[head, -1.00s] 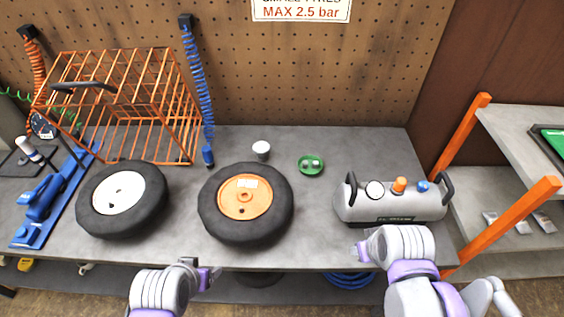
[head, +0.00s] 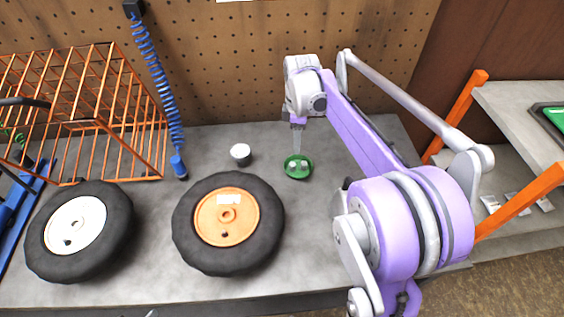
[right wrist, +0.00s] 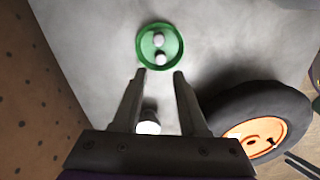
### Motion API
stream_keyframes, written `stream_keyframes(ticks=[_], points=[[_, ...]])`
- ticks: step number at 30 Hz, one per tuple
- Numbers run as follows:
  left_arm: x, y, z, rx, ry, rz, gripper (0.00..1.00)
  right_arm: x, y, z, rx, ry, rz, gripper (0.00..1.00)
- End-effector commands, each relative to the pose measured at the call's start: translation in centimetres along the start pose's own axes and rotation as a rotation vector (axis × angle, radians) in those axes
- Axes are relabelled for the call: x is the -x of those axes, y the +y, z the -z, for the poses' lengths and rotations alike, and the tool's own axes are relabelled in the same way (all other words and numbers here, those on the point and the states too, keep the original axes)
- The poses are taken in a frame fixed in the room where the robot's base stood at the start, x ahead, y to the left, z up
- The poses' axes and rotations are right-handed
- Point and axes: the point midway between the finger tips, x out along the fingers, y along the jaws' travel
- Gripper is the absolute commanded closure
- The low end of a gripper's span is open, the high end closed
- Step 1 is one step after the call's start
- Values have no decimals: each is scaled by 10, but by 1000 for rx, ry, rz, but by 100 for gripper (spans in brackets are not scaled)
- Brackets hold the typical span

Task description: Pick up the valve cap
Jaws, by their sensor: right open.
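A round green dish (head: 298,167) sits on the bench and holds two small pale caps; I cannot tell which is the valve cap. In the right wrist view the dish (right wrist: 146,61) shows one cap (right wrist: 158,39) farther off and one cap (right wrist: 160,58) nearer the fingers. My right gripper (head: 296,150) points down just above and behind the dish. In the right wrist view its fingers (right wrist: 159,74) are apart with nothing held, and the dish lies just past the tips. My left gripper is not clearly in view.
A white cup (head: 240,152) stands left of the dish. An orange-hubbed wheel (head: 260,242) and a white-hubbed wheel (head: 112,240) lie on the bench (head: 300,225). An orange wire cage (head: 100,125) and a blue coiled hose (head: 165,85) are at left. The pegboard wall rises behind.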

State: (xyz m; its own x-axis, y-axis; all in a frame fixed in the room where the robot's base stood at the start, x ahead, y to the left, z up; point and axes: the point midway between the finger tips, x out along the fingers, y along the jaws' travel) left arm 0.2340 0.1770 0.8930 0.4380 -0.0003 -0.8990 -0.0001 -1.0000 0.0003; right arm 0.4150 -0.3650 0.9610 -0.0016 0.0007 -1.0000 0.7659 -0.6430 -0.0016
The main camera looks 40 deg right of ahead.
Motion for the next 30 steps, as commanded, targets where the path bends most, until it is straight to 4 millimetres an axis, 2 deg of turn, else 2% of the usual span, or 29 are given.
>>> stream_keyframes(ticks=[3, 11, 21, 30], points=[[-2, 0, -1, 0, -1, 0, 28, -21, 0, 1, 0, 0, -1, 58], [-3, 0, -2, 0, -1, 0, 28, -44, -1, 2, 0, 1, -2, 58], [-4, 0, -3, 0, -2, 0, 28, -89, -2, 9, -2, 1, -3, 58], [-4, 0, -3, 0, -2, 0, 28, -92, -2, 9, -2, 1, -3, 60]])
